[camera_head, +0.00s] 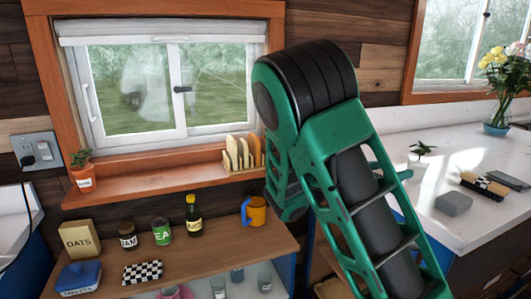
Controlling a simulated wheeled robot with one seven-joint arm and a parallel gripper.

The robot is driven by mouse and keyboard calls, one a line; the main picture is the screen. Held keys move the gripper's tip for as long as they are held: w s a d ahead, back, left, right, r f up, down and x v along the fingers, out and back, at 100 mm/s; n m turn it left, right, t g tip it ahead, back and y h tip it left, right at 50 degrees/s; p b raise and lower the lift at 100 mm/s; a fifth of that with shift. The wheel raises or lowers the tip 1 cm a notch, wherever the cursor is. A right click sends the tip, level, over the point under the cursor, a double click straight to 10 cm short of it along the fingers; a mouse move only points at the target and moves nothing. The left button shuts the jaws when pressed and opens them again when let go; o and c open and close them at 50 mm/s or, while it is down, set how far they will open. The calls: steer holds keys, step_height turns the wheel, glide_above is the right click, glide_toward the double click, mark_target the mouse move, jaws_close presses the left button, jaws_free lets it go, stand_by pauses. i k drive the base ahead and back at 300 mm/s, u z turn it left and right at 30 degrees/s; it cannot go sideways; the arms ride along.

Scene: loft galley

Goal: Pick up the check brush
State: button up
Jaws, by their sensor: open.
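A long block with a tan side and a black-and-white check top (483,185) lies on the white counter at the right; it looks like the check brush. A second checked item, a small flat block (142,272), lies on the wooden shelf top at the lower left; I cannot tell whether it is a brush. My green and black arm rises through the middle of the picture and bends over at the top. My gripper does not show; it is hidden behind the arm or out of frame.
The white counter (450,222) also holds a grey block (453,203), a dark flat item (507,178), a small plant (421,157) and a flower vase (497,115).

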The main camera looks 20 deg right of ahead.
mark_target(490, 188)
steer(key=k, duration=1)
